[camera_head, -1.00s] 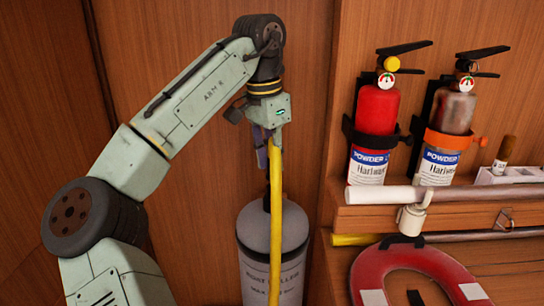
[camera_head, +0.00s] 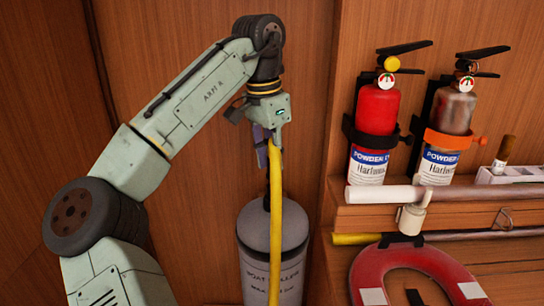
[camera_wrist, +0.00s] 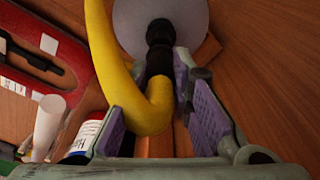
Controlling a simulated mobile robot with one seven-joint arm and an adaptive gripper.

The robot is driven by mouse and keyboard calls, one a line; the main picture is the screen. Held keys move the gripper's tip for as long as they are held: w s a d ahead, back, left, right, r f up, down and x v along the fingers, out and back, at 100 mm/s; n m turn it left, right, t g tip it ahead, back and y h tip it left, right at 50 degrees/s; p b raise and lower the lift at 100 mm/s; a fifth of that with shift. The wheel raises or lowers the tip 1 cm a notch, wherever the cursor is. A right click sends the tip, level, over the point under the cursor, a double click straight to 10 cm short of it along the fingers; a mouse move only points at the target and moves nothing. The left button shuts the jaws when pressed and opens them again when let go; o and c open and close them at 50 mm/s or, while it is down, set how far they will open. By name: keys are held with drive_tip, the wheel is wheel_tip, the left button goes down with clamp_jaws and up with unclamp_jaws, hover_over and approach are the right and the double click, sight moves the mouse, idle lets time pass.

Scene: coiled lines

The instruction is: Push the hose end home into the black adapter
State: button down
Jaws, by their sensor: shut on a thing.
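My gripper (camera_head: 264,150) points down above the grey boat-filler cylinder (camera_head: 258,235). In the wrist view its purple-padded fingers (camera_wrist: 160,85) are shut on the yellow hose (camera_wrist: 152,112), which bends sharply between them. The hose (camera_head: 276,190) hangs down in front of the cylinder in the head view. The black adapter (camera_wrist: 159,35) stands on top of the cylinder, straight ahead of the fingers. A dark piece lies between the hose bend and the adapter. The hose end is hidden by the bend and fingers, so I cannot tell how it meets the adapter.
A red lifebuoy (camera_head: 370,270) lies below. Wood panelling stands close behind the cylinder.

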drive_tip(key=shift+f, duration=0.2)
drive_tip(key=shift+f+b, duration=0.35)
drive_tip(key=shift+f, duration=0.45)
drive_tip(key=shift+f, duration=0.15)
drive_tip(key=c, duration=1.6)
unclamp_jaws()
drive_tip(key=shift+o, duration=0.4)
drive_tip(key=o, duration=0.5)
drive_tip(key=shift+r+p, duration=0.35)
drive_tip(key=shift+r, duration=2.15)
